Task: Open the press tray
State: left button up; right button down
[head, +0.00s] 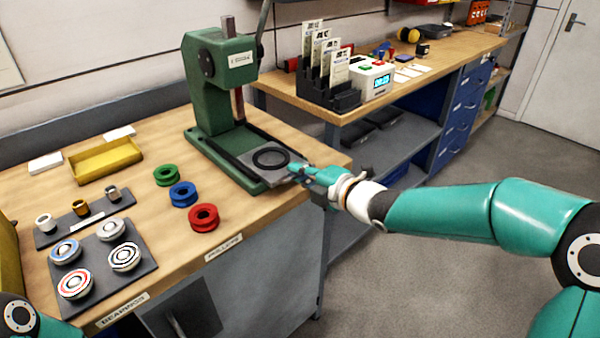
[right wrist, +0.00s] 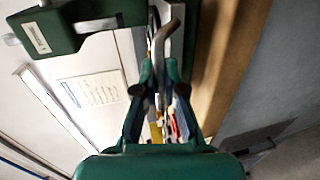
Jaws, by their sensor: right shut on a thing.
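The green press (head: 222,75) stands upright on the wooden bench. Its grey tray (head: 262,175), with a black ring (head: 270,158) on it, lies at the front of the press base, in front of the ram (head: 239,105). My right gripper (head: 301,171) is at the tray's front edge and is shut on the tray handle. In the right wrist view, the bent metal handle (right wrist: 166,42) runs between the fingers of the right gripper (right wrist: 164,80). The handle is mostly hidden by the gripper in the head view. My left gripper is out of view.
Green (head: 167,175), blue (head: 183,194) and red (head: 204,218) pulleys lie left of the press. A bearing mat (head: 105,284) and a yellow tray (head: 105,160) are further left. A second bench (head: 420,75) stands behind my right arm. Floor right of the bench is clear.

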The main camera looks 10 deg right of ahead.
jog(key=shift+f, duration=0.2)
jog(key=c, duration=1.5)
grip_release()
jog(key=shift+c, duration=0.2)
jog(key=shift+r, duration=0.1)
jog(key=shift+s, duration=0.1)
jog(key=v, duration=1.1)
jog(key=shift+s+d, duration=0.25)
jog(key=shift+s, duration=0.1)
